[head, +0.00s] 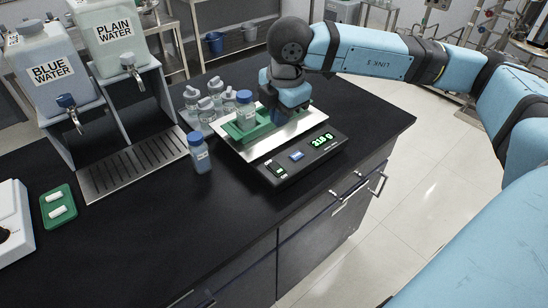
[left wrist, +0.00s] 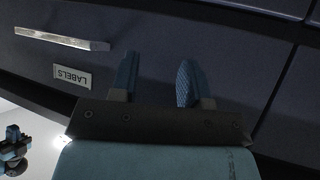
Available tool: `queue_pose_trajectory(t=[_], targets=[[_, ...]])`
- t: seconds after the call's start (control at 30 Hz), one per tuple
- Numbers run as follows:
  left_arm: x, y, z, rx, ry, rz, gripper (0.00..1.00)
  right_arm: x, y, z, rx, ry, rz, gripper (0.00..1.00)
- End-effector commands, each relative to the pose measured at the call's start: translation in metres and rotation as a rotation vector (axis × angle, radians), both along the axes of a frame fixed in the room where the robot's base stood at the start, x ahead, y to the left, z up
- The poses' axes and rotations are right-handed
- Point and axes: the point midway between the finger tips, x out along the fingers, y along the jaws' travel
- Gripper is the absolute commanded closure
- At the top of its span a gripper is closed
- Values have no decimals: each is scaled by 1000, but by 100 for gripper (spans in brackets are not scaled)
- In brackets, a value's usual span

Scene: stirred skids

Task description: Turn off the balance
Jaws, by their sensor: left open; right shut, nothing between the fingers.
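A blue-capped bottle (head: 199,152) stands left of the balance, and several clear bottles (head: 207,110) stand behind it. The blue water (head: 55,75) and plain water (head: 115,38) tanks are at the back left. The bench's front middle is clear. A drawer handle (left wrist: 62,39) is near my left gripper.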

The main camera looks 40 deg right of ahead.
Motion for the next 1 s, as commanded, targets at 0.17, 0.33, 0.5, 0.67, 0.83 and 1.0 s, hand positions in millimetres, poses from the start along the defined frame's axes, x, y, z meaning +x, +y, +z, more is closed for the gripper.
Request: queue_pose_trajectory(t=[0.17,0.33,0.5,0.67,0.83,1.0], targets=[[0,0,0,-1,-1,1,57,1,0,-6,1,2,0,100],[-1,0,0,1,0,-1,57,3,1,-32,2,4,1,100],[-1,1,2,4,-1,-1,57,8,1,-68,1,4,1,100],[-1,2,3,8,-3,-2,57,12,2,-101,2,3,2,100],[-1,3,6,11,-5,-3,57,15,2,-125,2,2,2,100],[-1,3,6,12,-6,-4,57,17,2,-137,2,1,1,100]])
